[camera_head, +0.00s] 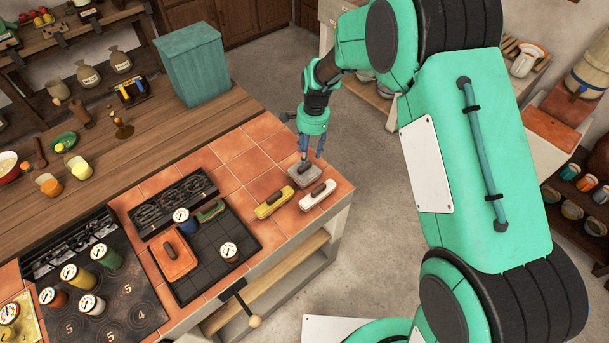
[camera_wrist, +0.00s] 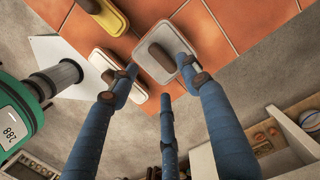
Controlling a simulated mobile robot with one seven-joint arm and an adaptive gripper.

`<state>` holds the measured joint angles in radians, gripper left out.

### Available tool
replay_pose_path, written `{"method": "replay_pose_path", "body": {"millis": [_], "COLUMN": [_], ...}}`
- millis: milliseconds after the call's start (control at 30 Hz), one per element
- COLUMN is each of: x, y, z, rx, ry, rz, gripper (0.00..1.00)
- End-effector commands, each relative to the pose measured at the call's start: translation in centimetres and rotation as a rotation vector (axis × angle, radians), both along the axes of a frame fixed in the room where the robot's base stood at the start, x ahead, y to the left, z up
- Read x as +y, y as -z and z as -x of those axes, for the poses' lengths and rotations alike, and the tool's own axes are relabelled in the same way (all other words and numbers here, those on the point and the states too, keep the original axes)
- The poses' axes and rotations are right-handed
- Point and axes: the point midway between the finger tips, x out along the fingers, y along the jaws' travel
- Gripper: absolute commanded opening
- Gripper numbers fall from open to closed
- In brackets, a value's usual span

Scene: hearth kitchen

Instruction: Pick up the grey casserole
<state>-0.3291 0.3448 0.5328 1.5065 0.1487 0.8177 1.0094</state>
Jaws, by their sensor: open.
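The grey casserole (camera_head: 300,174) has a brown handle on its lid and stands on the orange tiled counter near its far right corner. In the wrist view the grey casserole (camera_wrist: 146,62) lies just beyond the blue fingers. My gripper (camera_head: 311,151) is directly above it, with fingers pointing down and spread apart. In the wrist view one fingertip overlaps the casserole's right edge and another shows at its left side. I cannot tell whether they touch it. Nothing is held.
A yellow casserole (camera_head: 273,203) and a white casserole (camera_head: 317,196) stand close beside the grey one. The counter's edge is just to the right. Tiles to the left are clear.

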Motion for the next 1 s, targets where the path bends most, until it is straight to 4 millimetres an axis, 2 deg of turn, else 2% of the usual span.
{"method": "replay_pose_path", "body": {"millis": [133,567,1000], "x": [0.1,0.1,0.5], "y": [0.8,1.2,5.6], "z": [0.0,0.1,0.5], "rx": [-0.001,-0.001,0.000], "ry": [0.000,0.000,0.000], "rz": [0.000,-0.001,0.000], "gripper": [0.47,0.47,0.47]}}
